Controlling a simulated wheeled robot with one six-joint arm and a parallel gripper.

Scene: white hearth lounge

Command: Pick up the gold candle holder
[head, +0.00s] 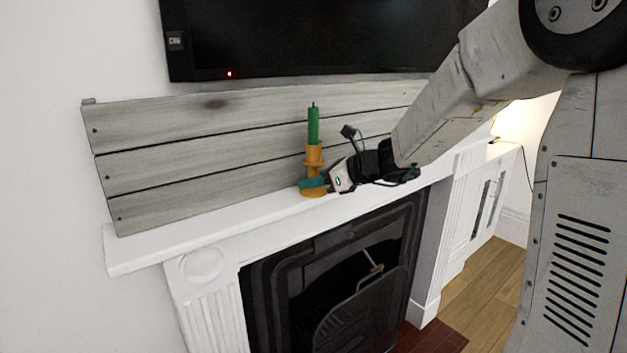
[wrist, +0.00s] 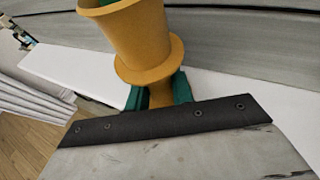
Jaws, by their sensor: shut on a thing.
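The gold candle holder (head: 313,157) stands upright on the white mantel, with a green candle (head: 313,126) in its top. My gripper (head: 313,184) reaches in from the right, and its teal fingers are shut on the lower part of the holder, just above its base. In the wrist view, the holder (wrist: 137,42) rises between the teal fingers (wrist: 158,92), which close around its narrow stem. The holder's base is hidden there behind my gripper's body. In the head view the base appears to rest on the mantel.
The white mantel (head: 215,226) runs above a dark fireplace (head: 345,285). Grey wooden boards (head: 190,155) lean on the wall close behind the holder. A black television (head: 320,38) hangs above. The mantel left of the holder is clear.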

